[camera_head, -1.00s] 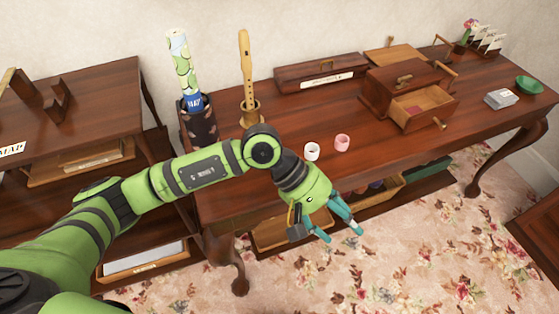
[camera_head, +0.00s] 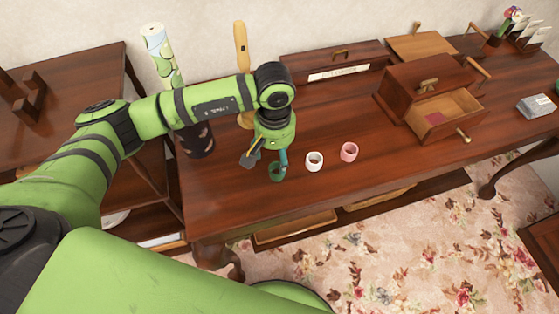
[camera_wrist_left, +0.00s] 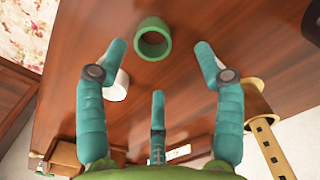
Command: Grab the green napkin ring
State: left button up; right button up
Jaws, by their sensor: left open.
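The green napkin ring (camera_head: 277,171) stands on the dark wooden table (camera_head: 225,200), left of the white napkin ring (camera_head: 314,161) and the pink napkin ring (camera_head: 349,152). My left gripper (camera_head: 268,165) points down just above and beside the green ring, partly covering it in the head view. In the left wrist view the green ring (camera_wrist_left: 153,37) shows between and beyond the spread teal fingers of my left gripper (camera_wrist_left: 155,60). The fingers are open and empty. The white ring (camera_wrist_left: 117,86) is near the left finger. My right gripper is in neither view.
A wooden recorder (camera_head: 241,60) in its stand and a dark holder (camera_head: 196,140) with a rolled map (camera_head: 160,55) stand behind my left arm. A small chest (camera_head: 425,85) with an open drawer is at the right. The table front right of the rings is clear.

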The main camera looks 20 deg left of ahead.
aim_at(277, 169)
pick_arm(q)
jog(key=f, duration=0.1)
jog(key=f+p, duration=0.1)
jog(key=s+f+p, duration=0.1)
jog(key=shift+s+d+f, duration=0.1)
jog(key=shift+d+f, duration=0.1)
jog(key=shift+d, duration=0.1)
jog(key=shift+w+f, duration=0.2)
jog(key=shift+f, duration=0.75)
jog(key=c, duration=1.2)
jog(key=shift+r, duration=0.1)
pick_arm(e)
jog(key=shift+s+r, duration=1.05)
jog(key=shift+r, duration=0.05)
